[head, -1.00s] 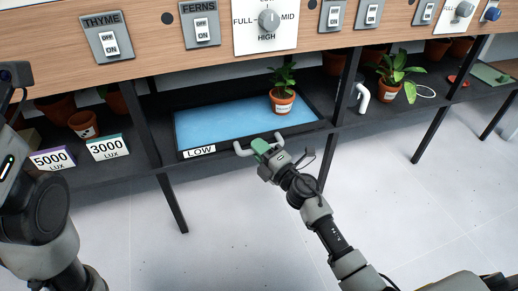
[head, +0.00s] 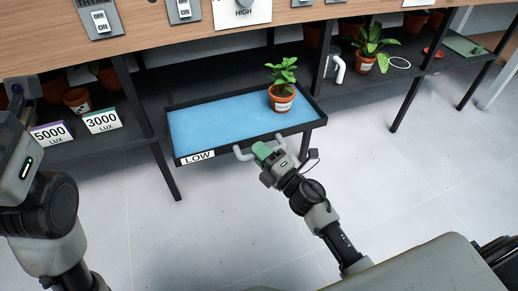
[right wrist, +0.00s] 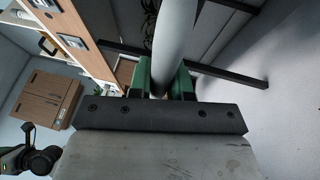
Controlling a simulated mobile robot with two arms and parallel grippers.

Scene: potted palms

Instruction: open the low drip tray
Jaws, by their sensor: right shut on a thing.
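The low drip tray (head: 250,143) is a black-rimmed tray with a blue bed and a LOW label at its front left. It sticks out past the front of the lower shelf in the head view. Its pale grey handle (head: 241,154) is at the front edge. My right gripper (head: 262,151) is shut on this handle. In the right wrist view the handle (right wrist: 175,38) runs between the green fingers (right wrist: 165,82). A potted plant (head: 282,99) stands upright on the tray's right part. My left arm shows at the left edge, but its fingers are not visible.
Cards marked 5000 (head: 52,132) and 3000 LUX (head: 102,119) stand on the shelf left of the tray. A white bent pipe (head: 340,68) and another potted plant (head: 367,58) are to the right. Table legs stand around the tray. The floor in front is clear.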

